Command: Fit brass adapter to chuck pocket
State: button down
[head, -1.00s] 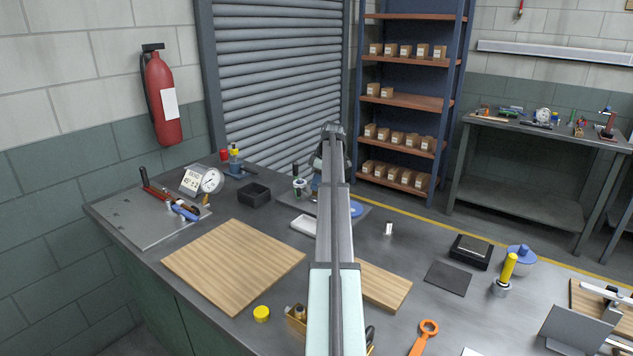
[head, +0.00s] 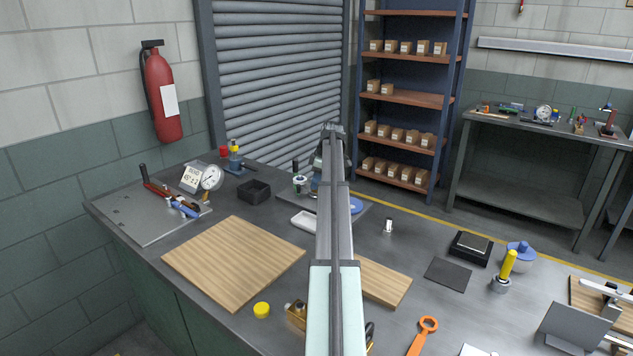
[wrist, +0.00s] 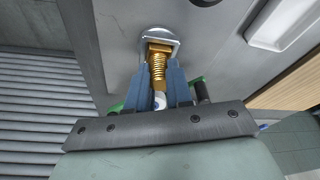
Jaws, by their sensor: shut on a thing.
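In the wrist view, the brass adapter (wrist: 158,66) is a threaded, gold-coloured piece with a wider head at its far end. My gripper (wrist: 159,76) has blue fingers shut on it, one on each side. The adapter's head is at a pale metal bracket-like fitting (wrist: 174,42) with a round base, which may be the chuck. I cannot tell whether the head is inside its pocket or only in front of it. In the head view, my arm hides the adapter and most of the gripper.
A wooden board (head: 235,262) and a black bin (head: 254,191) are left of my arm. A white tray (head: 304,222) lies close beside it. A second board (head: 382,281) and a dark mat (head: 448,273) are to the right.

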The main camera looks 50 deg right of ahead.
jog(key=shift+f, duration=0.1)
jog(key=c, duration=0.9)
grip_release()
jog(key=shift+c, duration=0.2)
jog(key=v, duration=1.3)
jog(key=shift+r, duration=0.4)
